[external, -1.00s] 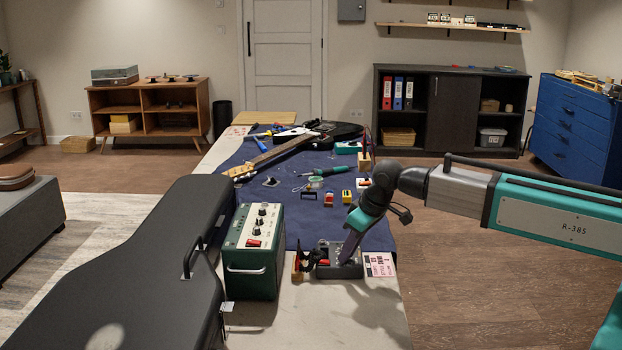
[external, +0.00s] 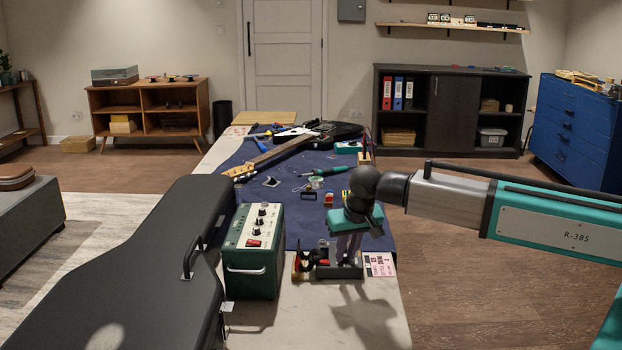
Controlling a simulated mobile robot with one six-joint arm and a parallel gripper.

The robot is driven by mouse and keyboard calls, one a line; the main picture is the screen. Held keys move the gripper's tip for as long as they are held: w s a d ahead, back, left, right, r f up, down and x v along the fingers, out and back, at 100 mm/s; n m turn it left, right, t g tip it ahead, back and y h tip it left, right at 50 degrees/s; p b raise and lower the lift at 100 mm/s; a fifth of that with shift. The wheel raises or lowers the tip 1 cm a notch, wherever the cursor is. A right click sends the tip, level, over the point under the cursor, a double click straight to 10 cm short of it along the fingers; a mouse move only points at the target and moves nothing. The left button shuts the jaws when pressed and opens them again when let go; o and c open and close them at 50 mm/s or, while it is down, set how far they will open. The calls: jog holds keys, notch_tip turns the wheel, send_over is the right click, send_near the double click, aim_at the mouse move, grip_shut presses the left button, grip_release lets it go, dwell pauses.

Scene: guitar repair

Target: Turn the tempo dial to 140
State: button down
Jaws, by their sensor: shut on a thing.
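The small dark grey box (external: 325,270) stands near the front right part of the bench. My gripper (external: 347,261) points straight down onto its top, with its fingers shut at the box. The tempo dial itself is hidden by the fingers. It appears to be what they are closed on. The number that the dial points to is too small and covered to read.
A green amplifier (external: 252,258) with black knobs stands left of the box, beside a black guitar case (external: 130,270). Red-handled pliers in a holder (external: 302,262) sit close to the box's left. A printed card (external: 380,264) lies at its right.

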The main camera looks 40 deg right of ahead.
jog(key=shift+m, duration=0.3)
jog(key=c, duration=1.7)
grip_release()
jog(key=shift+o, duration=0.2)
jog(key=shift+r, duration=0.1)
jog(key=b+v, duration=0.1)
jog(key=v, duration=1.2)
jog(key=shift+a+r+b, duration=0.3)
jog(key=shift+r, duration=0.05)
